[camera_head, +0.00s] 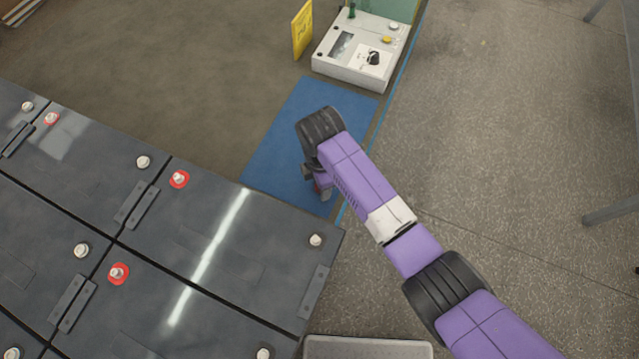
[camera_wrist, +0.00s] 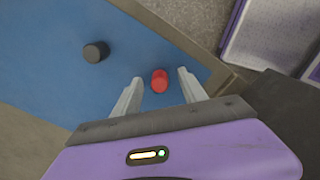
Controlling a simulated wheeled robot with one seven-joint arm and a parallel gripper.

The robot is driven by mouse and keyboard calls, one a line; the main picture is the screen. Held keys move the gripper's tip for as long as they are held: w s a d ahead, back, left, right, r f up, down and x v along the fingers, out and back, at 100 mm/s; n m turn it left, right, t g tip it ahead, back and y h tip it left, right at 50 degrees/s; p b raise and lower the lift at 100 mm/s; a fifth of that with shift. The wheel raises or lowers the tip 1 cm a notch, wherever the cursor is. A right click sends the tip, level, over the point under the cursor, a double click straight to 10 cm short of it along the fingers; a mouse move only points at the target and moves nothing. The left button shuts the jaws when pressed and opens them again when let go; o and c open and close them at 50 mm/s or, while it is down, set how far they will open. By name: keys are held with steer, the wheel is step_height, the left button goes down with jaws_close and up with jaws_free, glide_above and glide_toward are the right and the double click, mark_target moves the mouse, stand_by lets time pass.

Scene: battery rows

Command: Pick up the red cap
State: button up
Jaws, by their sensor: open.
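The red cap (camera_wrist: 159,84) is a small red cylinder on the blue mat (camera_wrist: 50,85), near the mat's edge. In the wrist view it shows between the two pale fingers of my gripper (camera_wrist: 160,75). The fingers are open, one on each side of it, with a gap on both sides. I cannot tell how far above the mat the fingertips are. In the head view my gripper (camera_head: 322,190) points down over the near end of the blue mat (camera_head: 285,130), and my arm hides the cap there.
A black cap (camera_wrist: 96,51) stands on the mat, left of the red one. Dark battery blocks (camera_head: 225,240) with terminals border the mat. A white instrument box (camera_head: 362,48) and a yellow sign (camera_head: 302,30) stand at the far end. A grey tray (camera_head: 367,348) lies at the bottom.

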steer(key=shift+f, duration=0.25)
jaws_close()
